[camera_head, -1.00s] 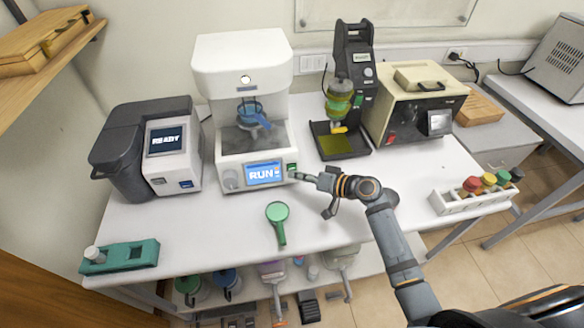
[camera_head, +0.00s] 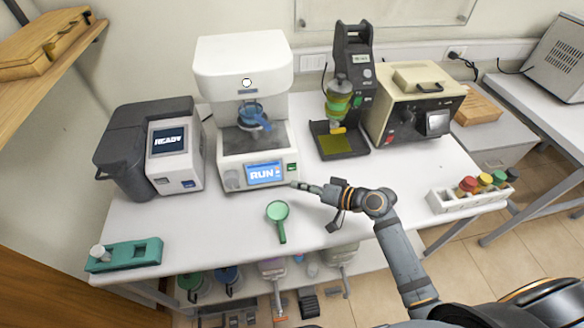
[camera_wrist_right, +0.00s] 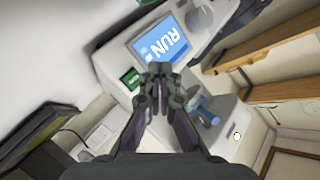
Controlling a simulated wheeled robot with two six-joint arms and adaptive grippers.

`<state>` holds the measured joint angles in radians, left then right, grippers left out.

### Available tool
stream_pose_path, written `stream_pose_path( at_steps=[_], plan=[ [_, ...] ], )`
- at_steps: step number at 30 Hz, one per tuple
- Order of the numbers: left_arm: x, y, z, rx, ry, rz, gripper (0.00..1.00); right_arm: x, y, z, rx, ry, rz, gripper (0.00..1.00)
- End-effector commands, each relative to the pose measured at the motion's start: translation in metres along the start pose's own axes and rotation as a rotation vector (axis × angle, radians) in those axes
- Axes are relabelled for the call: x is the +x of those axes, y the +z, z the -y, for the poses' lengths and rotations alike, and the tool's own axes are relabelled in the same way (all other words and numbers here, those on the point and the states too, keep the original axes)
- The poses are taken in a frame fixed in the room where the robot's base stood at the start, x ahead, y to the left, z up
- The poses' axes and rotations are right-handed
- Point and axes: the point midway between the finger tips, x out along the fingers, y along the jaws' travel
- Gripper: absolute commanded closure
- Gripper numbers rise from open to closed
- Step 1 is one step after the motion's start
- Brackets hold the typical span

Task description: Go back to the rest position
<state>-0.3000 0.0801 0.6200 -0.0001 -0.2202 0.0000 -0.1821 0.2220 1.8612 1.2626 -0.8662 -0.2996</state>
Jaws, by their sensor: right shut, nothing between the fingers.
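My right gripper (camera_head: 308,187) is shut and empty. It is just in front of the lower right corner of the white testing machine (camera_head: 243,68), apart from its screen, which reads RUN (camera_head: 265,173). In the right wrist view the shut fingertips (camera_wrist_right: 158,70) are in front of that screen (camera_wrist_right: 160,42), beside a small green button (camera_wrist_right: 131,78). A blue cup (camera_head: 254,115) sits inside the machine's bay. My left gripper does not show.
A dark machine reading READY (camera_head: 168,141) stands left; a teal holder (camera_head: 125,255) is front left. A black stand (camera_head: 352,75), a beige box (camera_head: 415,105) and a rack of colored caps (camera_head: 468,198) are right.

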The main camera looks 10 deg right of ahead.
Motion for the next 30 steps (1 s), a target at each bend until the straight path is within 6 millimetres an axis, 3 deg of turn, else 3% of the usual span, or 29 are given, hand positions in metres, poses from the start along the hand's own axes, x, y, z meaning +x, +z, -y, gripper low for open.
stream_pose_path(
  at_steps=[14, 18, 24, 30],
  plan=[
    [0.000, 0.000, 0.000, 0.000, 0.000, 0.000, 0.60, 0.000, 0.000, 0.000, 0.000, 0.000, 0.000, 1.00],
    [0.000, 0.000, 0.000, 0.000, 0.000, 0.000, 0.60, -0.005, 0.020, 0.002, -0.044, 0.038, 0.067, 1.00],
    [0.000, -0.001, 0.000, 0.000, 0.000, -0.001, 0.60, -0.048, 0.085, -0.008, -0.201, 0.284, 0.327, 1.00],
    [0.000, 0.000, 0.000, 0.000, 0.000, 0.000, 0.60, -0.103, 0.110, -0.026, -0.262, 0.545, 0.476, 1.00]
  ],
)
